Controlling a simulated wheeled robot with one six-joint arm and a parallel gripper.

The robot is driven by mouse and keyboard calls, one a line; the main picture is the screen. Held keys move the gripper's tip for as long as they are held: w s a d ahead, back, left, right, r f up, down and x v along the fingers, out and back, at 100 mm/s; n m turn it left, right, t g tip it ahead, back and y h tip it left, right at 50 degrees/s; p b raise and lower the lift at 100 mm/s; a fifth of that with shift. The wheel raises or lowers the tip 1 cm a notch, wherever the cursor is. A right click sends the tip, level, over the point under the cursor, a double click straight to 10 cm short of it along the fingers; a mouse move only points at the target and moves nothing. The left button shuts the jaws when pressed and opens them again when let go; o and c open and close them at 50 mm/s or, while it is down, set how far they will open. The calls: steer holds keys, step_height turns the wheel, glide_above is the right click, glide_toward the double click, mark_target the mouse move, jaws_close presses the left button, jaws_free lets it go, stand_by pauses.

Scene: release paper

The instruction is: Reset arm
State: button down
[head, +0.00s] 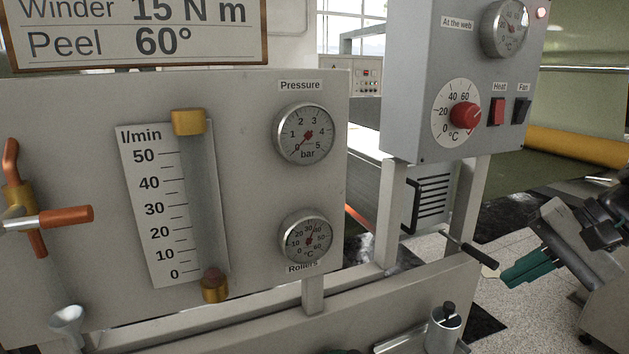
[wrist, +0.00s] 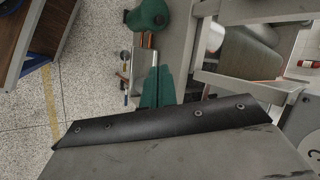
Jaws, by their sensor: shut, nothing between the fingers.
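My gripper (head: 520,272) is at the right of the head view, its teal fingers together and empty. It hangs over the speckled floor, to the right of the panel and apart from it. In the wrist view the teal fingers (wrist: 158,84) also lie side by side, with nothing seen between them. My arm comes in from the right edge of the head view.
A grey panel (head: 90,100) carries a flow tube, a pressure gauge (head: 304,134) and a rollers gauge (head: 306,236). A control box (head: 410,90) has a red knob and switches. A black-handled lever (head: 472,250) sticks out left of my gripper.

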steer(key=s+a+f+n+g+h, duration=0.2)
steer(key=s+a+n+h, duration=0.3)
steer(key=s+n, duration=0.3)
steer(key=s+f+h, duration=0.1)
steer(key=s, duration=0.1)
steer(key=shift+s+n, duration=0.3)
steer(key=shift+s, duration=0.1)
